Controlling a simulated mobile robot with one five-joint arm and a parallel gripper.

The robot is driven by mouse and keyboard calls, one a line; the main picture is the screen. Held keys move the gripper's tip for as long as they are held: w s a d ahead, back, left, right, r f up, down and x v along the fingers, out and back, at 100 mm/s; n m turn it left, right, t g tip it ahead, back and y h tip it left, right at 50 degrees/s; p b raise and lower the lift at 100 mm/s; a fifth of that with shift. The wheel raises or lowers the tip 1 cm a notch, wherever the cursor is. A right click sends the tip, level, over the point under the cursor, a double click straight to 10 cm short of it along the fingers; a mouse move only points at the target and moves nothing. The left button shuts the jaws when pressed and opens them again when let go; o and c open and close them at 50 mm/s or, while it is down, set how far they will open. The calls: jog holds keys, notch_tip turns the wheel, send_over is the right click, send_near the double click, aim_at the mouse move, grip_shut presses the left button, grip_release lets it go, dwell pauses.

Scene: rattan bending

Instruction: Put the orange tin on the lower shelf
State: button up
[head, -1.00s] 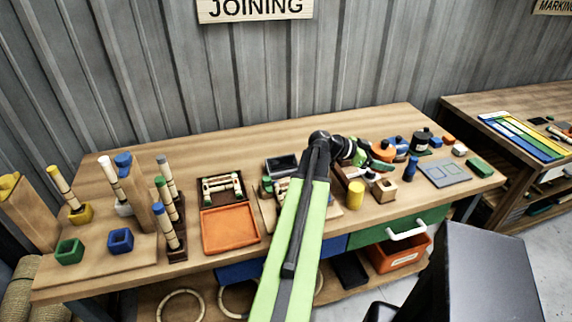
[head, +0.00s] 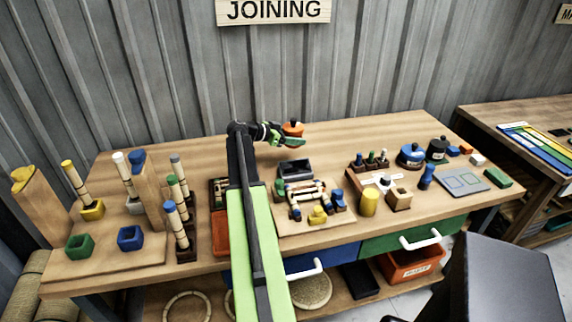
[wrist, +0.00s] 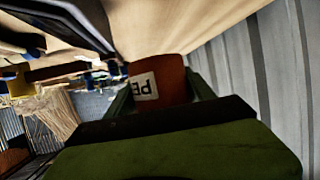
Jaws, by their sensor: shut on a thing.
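The orange tin (head: 293,129) is held in my gripper (head: 284,137) above the back of the bench, near the wall. In the wrist view the tin (wrist: 160,82) sits between the jaws, with a white label partly showing the letters "PE". My gripper is shut on it. The lower shelf (head: 335,299) runs under the bench and shows in part, with rings, a round woven mat and a dark tray on it. My arm hides part of the shelf.
The bench top (head: 335,128) is clear at the back right of my gripper. A dark grey tray (head: 295,170) and a board with small parts lie in front of it. A blue tin (head: 411,155) and a black tin (head: 437,149) stand to the right. An orange bin (head: 413,266) sits below the green drawer (head: 415,238).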

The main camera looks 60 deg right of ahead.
jog(key=b, duration=0.4)
send_over(274, 165)
jog(key=f, duration=0.5)
jog(key=shift+d, duration=0.25)
jog(key=shift+w+a, duration=0.15)
jog(key=shift+w, duration=0.05)
notch_tip(274, 165, down, 4)
jog(key=b, duration=0.4)
jog(key=shift+f, duration=0.25)
jog(key=shift+r, duration=0.25)
jog(key=shift+f, duration=0.15)
jog(key=o, duration=1.3)
